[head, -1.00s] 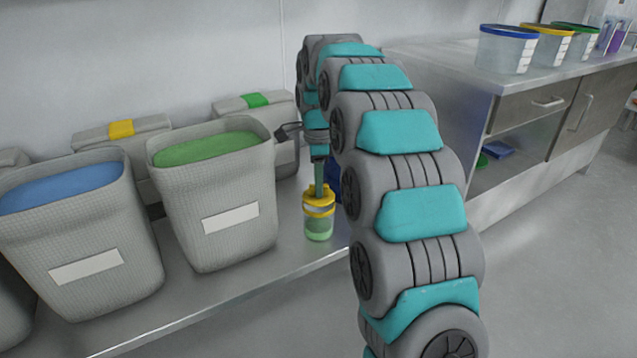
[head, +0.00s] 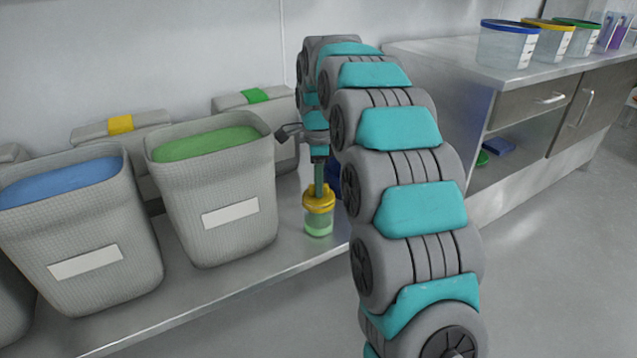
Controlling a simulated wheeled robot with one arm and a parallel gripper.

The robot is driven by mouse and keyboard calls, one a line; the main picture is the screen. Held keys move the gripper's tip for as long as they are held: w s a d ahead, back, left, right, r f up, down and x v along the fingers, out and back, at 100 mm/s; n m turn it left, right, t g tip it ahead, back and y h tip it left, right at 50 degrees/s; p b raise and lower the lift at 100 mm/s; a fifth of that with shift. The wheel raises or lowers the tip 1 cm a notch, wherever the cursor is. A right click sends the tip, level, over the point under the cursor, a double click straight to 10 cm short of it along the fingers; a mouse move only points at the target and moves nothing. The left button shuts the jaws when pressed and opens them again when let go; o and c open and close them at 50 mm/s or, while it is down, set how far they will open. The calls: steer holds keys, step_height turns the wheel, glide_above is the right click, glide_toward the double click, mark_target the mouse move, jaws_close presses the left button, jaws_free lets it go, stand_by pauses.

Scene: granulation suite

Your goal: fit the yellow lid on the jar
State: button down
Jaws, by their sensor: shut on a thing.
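The jar (head: 318,228) is small and clear with green contents. It stands upright on the metal bench, just right of the bin with green contents. The yellow lid (head: 319,203) sits over the jar's mouth, looks level, and appears to meet the top of the jar. Whether it is fully seated cannot be told at this size. My gripper (head: 319,188) points straight down from above and is shut on the yellow lid. The fingertips are small and partly merge with the lid.
Left of the jar stand a grey bin with green contents (head: 212,205) and one with blue contents (head: 85,235), close together. Lidded boxes stand behind them. My arm hides the bench right of the jar. A counter (head: 450,62) with several clear tubs is at the right.

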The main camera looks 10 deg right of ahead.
steer(key=shift+f, duration=0.1)
steer(key=c, duration=0.7)
jaws_free()
steer(key=shift+c, duration=0.2)
step_height(320, 180, up, 8)
steer(key=shift+f, duration=0.2)
steer(key=shift+s+r, duration=0.15)
steer(key=s+f+n, duration=0.3)
steer(key=s+n, duration=0.3)
steer(key=s, duration=0.8)
steer(key=s+f+n+g+p, duration=0.1)
steer(key=s+f+n, duration=0.2)
steer(key=s+n, duration=0.4)
steer(key=s+f+n+p, duration=0.1)
steer(key=s+f+n, duration=0.2)
steer(key=s, duration=1.9)
steer(key=n, duration=0.3)
steer(key=shift+s+f+n+g, duration=0.2)
steer(key=shift+n+g, duration=0.1)
steer(key=shift+g, duration=0.1)
